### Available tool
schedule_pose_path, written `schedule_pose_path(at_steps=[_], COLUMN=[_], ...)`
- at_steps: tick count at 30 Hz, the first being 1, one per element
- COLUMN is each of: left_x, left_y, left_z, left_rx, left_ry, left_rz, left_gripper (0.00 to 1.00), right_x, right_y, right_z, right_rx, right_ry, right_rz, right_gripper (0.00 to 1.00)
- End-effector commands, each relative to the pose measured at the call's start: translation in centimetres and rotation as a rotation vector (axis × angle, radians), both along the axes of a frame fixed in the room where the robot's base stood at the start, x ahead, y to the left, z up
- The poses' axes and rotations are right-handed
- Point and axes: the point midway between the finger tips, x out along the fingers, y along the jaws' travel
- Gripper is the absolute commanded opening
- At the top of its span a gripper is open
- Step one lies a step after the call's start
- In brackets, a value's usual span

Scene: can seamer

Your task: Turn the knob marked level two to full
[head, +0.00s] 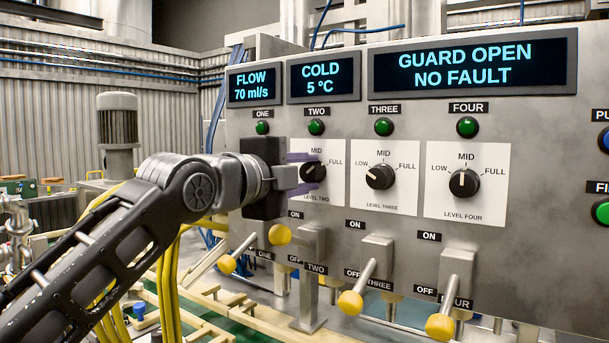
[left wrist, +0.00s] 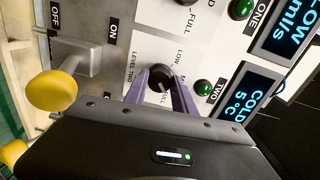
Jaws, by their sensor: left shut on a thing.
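The level two knob (head: 313,173) is a black dial on a white plate marked MID and FULL in the head view; its LOW mark is hidden there behind my gripper. My left gripper (head: 318,171) reaches in from the left, with its purple fingers above and below the knob, shut on it. In the left wrist view the knob (left wrist: 160,75) sits between the two purple fingers, beside the LEVEL TWO label. My right gripper is not in view.
The level three knob (head: 380,177) and level four knob (head: 464,183) are to the right. Below are levers with yellow ends, one (head: 350,302) sticking out under level three. Green lights (head: 316,127) and blue-lettered displays (head: 473,67) are above.

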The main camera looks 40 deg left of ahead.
Motion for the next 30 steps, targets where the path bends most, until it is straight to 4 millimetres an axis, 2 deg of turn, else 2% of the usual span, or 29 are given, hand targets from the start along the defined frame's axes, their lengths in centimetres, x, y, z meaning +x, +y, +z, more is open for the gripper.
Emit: schedule_pose_path(at_steps=[10,26,27,30], left_x=[0.03,0.04,0.04,0.04], left_y=[-0.07,-0.06,-0.06,-0.06], left_z=[-0.09,-0.12,-0.12,-0.11], left_rx=[0.181,0.214,0.214,0.213], left_ry=[0.006,0.007,0.007,0.007], left_rz=[-0.001,0.000,0.000,0.000], left_gripper=[0.00,0.00,0.34,0.42], right_x=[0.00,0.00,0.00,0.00], right_y=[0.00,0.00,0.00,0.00], right_z=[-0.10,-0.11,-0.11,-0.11], right_rx=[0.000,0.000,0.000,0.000], right_ry=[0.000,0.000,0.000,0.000], right_rz=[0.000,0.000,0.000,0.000], right_gripper=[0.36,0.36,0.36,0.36])
